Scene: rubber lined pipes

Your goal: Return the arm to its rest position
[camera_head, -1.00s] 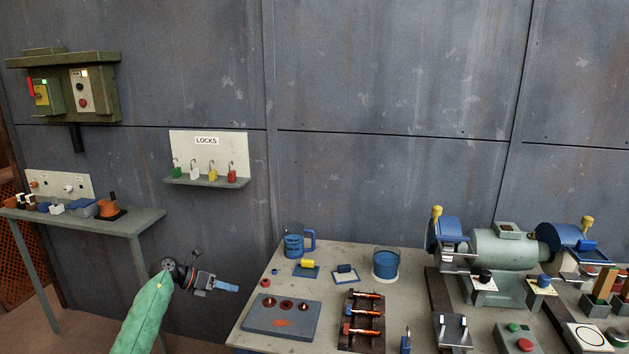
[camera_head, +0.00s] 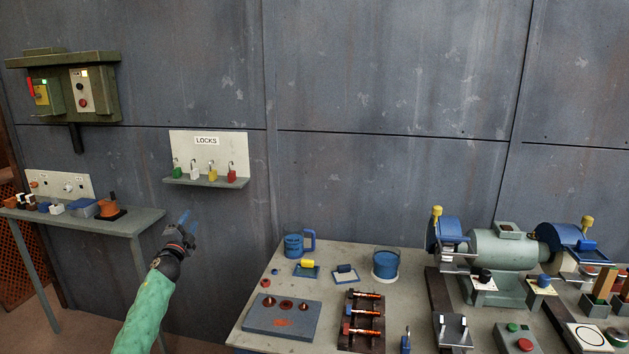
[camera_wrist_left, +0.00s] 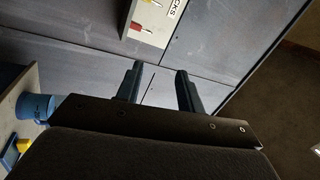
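My left arm comes in from the bottom left in its green sleeve. Its gripper (camera_head: 189,219) is raised in front of the wall, below the lock shelf and between the small side table and the workbench. In the left wrist view the two dark fingers (camera_wrist_left: 158,84) stand apart with nothing between them, only wall behind. The fingers touch nothing that I can see. My right gripper is in neither view.
The lock shelf (camera_head: 206,181) holds several padlocks above my left gripper. The side table (camera_head: 140,221) stands left. The workbench (camera_head: 262,300) stands right, with a blue mug (camera_head: 293,246), a grinder (camera_head: 505,255) and several small parts. Floor between the tables is free.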

